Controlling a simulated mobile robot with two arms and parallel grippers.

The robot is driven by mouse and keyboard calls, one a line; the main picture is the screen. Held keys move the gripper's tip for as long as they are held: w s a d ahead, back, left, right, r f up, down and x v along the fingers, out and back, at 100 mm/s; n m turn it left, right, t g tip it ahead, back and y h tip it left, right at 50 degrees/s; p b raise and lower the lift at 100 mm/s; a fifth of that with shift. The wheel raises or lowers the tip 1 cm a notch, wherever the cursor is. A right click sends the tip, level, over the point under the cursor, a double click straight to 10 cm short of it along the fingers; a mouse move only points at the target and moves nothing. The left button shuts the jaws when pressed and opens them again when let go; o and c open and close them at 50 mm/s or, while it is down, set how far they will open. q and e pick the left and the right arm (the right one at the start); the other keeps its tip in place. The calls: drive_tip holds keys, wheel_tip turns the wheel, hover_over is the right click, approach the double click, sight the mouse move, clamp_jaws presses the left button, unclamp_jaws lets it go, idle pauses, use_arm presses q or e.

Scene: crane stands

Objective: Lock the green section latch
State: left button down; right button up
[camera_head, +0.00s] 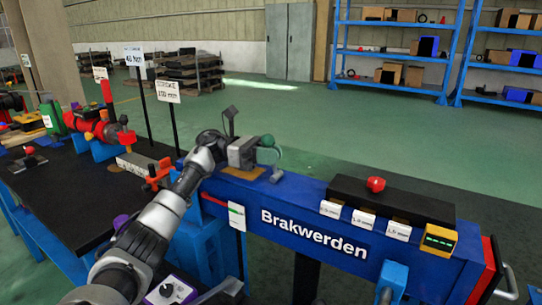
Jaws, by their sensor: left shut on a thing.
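A small green latch handle (267,142) shows at the left end of the top of the blue beam (265,195) lettered "Brakwerden". My left arm reaches up from the lower left, and my left gripper (255,152) is at the green handle, touching it. The gripper is shut on it. The fingertips are small and partly hidden, so the exact grip and the angle of the latch are hard to tell. My right gripper is not in view.
A black box with a red button (376,184) and a yellow display unit (439,240) sit on the beam's right part. A black bench (70,195) with red and green fixtures stands left. Sign posts (168,93) rise behind my arm.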

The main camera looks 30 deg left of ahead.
use_arm(q)
drive_tip(key=shift+a+r, duration=0.15)
drive_tip(key=shift+r, duration=0.4)
drive_tip(key=c, duration=1.6)
unclamp_jaws()
drive_tip(key=o, duration=0.5)
drive_tip(key=shift+w+f, duration=0.15)
drive_tip(key=shift+w, duration=0.1)
drive_tip(key=shift+o, duration=0.5)
drive_tip(key=shift+s, duration=0.3)
drive_tip(key=shift+f, duration=0.1)
drive_tip(key=shift+a+f, duration=0.1)
drive_tip(key=shift+a, duration=0.2)
drive_tip(key=b+v, duration=0.1)
drive_tip(key=v, duration=0.9)
drive_tip(key=shift+s+a, duration=0.1)
drive_tip(key=shift+s, duration=0.15)
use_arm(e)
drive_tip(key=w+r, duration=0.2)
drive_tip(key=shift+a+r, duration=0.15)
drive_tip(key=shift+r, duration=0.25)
